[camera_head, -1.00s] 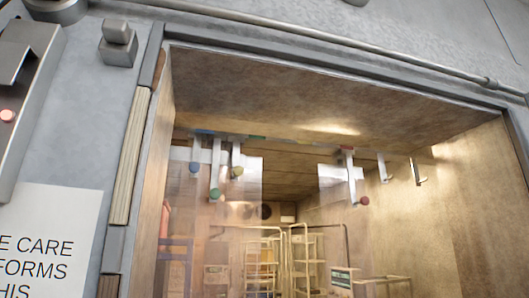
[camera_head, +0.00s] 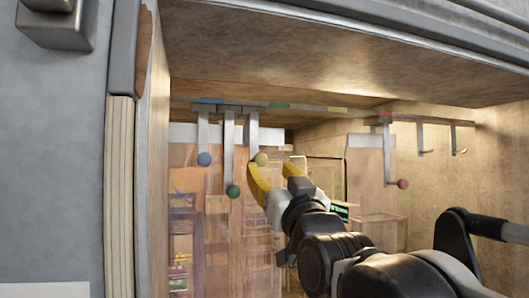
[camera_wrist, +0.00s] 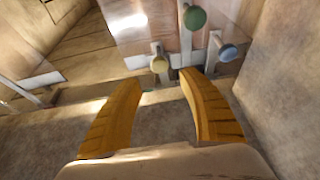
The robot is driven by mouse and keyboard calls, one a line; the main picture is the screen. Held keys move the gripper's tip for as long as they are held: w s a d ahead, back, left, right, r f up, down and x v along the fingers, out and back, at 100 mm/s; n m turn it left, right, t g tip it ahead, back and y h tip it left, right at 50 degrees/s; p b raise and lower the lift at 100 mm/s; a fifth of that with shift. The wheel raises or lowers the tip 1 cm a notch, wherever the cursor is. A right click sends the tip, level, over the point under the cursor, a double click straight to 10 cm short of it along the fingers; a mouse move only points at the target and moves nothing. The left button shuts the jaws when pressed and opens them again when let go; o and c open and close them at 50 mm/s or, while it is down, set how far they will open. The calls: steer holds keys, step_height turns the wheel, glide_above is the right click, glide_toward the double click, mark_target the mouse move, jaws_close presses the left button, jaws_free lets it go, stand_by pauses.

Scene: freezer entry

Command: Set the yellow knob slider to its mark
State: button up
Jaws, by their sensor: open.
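The yellow knob (camera_head: 261,159) hangs at the lower end of a grey bar from the overhead rail (camera_head: 240,104). The rail carries coloured marks; a yellow mark (camera_head: 338,110) lies to the right of the yellow knob's bar, past a green mark (camera_head: 278,105). My gripper (camera_head: 272,172) is open, its two yellow fingers just below and beside the yellow knob in the head view. In the wrist view the yellow knob (camera_wrist: 159,64) shows between and just beyond the fingertips. I cannot tell whether a finger touches it.
A blue knob (camera_head: 204,159) and a green knob (camera_head: 232,191) hang close on the left. A red knob (camera_head: 403,184) hangs well to the right. Clear strip panels hang behind. Two hooks (camera_head: 440,140) are on the right wall. The rail between yellow and red is free of bars.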

mark_target(262, 160)
steer(key=p+x, duration=0.1)
steer(key=x, duration=0.6)
steer(key=shift+w+a+p, duration=0.1)
steer(key=shift+w+p, duration=0.2)
steer(key=shift+w, duration=0.1)
jaws_close()
